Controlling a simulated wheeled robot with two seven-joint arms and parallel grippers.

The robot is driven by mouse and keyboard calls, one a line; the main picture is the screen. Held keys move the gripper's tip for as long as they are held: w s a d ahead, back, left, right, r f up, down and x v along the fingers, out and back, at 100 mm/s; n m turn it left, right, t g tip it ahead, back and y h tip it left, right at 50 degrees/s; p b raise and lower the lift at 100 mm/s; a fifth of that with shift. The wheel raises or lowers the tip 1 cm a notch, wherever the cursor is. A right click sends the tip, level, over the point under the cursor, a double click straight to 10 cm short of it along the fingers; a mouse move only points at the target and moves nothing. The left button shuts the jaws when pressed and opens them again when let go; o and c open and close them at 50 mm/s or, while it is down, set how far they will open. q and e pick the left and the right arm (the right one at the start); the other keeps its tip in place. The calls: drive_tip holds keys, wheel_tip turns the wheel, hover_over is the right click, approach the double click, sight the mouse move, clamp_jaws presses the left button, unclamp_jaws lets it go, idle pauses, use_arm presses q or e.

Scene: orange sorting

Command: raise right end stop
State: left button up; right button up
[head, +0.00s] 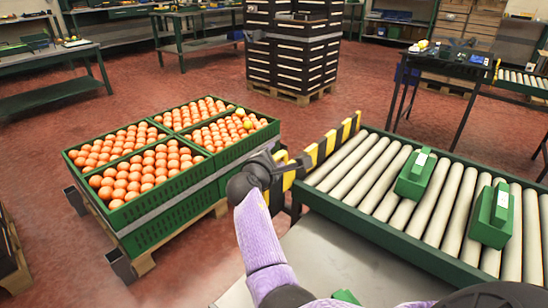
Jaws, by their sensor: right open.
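The end stop (330,143) is a bar with yellow and black stripes, standing across the left end of the roller conveyor (375,178). It is upright, its top above the rollers. My right gripper (284,166) is at the near end of the striped bar, with its fingers open. The dark wrist and fingers hide part of that end, and I cannot tell whether they touch the bar. My left gripper is not in view.
Two green boxes (416,174) (491,214) sit on the rollers. Left of the end stop, green crates (175,208) full of oranges stand on a pallet. A grey surface (330,262) lies in front of the conveyor. Red floor (215,75) is clear behind the crates.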

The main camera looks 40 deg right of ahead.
drive_tip(key=p+v, duration=0.5)
drive_tip(key=v, duration=0.5)
